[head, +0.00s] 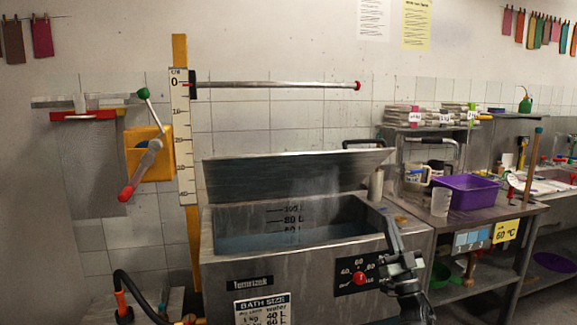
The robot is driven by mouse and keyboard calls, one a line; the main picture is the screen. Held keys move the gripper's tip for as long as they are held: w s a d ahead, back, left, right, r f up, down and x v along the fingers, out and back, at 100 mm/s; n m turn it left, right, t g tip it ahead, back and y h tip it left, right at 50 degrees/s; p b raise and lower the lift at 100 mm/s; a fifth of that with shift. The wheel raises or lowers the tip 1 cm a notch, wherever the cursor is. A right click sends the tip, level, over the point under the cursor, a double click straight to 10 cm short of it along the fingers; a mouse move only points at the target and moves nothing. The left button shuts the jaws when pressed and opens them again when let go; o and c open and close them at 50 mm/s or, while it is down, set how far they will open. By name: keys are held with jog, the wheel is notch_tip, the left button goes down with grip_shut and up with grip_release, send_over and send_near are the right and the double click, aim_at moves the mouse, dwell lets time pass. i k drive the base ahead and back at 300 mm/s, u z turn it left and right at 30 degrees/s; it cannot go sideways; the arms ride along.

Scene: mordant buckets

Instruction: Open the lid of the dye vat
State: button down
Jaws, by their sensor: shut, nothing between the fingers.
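The dye vat (225,270) is a grey metal tank in the middle of the head view, with a dial panel and a "BATH SIZE" label on its front. Its metal lid (290,174) is raised, tilted up along the back edge, with the inside of the tank showing below it. Level marks and bluish liquid show inside. My gripper (391,222) is at the vat's front right, beside the dial and in front of the right rim. Its fingers are shut and hold nothing. The lid is apart from my gripper.
A horizontal metal bar (280,85) sticks out from the scale post above the lid. A red-handled crank (140,170) is at left. A black hose (135,290) curves at lower left.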

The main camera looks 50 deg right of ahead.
aim_at(233, 179)
jog(key=z, duration=0.05)
jog(key=i, duration=1)
jog(key=u, duration=0.05)
